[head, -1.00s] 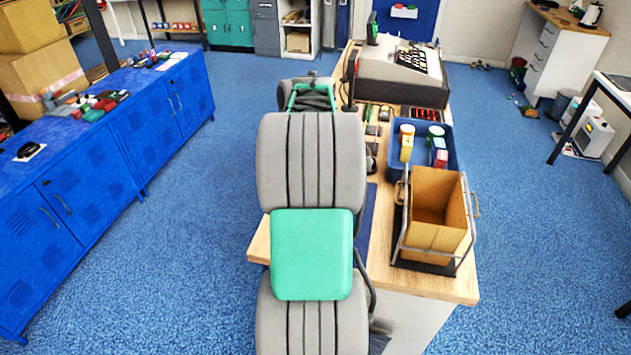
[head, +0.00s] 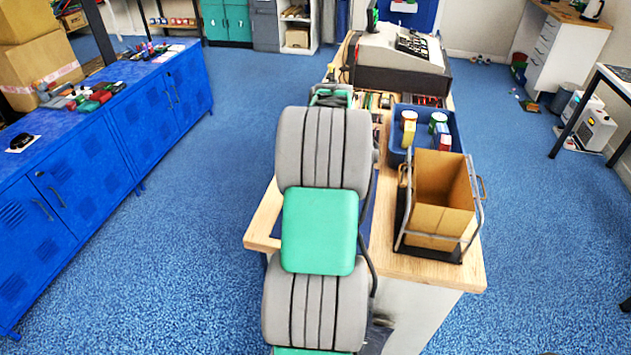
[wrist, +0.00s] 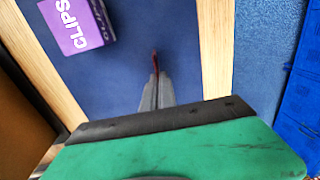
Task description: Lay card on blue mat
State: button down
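The blue mat (wrist: 112,82) lies on the wooden table top in the wrist view, between two pale wooden strips. My gripper (wrist: 155,72) points down over the mat, its grey fingers close together. A thin dark red edge shows between the fingertips; it looks like the card (wrist: 155,56) seen edge-on. I cannot tell whether it touches the mat. In the head view my arm hides the gripper, the card and most of the mat.
A purple clips box (wrist: 79,24) sits on the mat near the fingers. In the head view, an open carton (head: 442,195) stands in a metal frame at right, with a blue tray (head: 459,140) of small goods and a cash register (head: 400,60) behind.

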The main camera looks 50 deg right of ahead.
jog(key=c, duration=2.1)
grip_release()
jog(key=o, duration=0.5)
jog(key=r, duration=0.7)
jog(key=shift+s+d+r, duration=0.15)
jog(key=shift+s+r, duration=0.2)
jog(key=shift+r, duration=0.05)
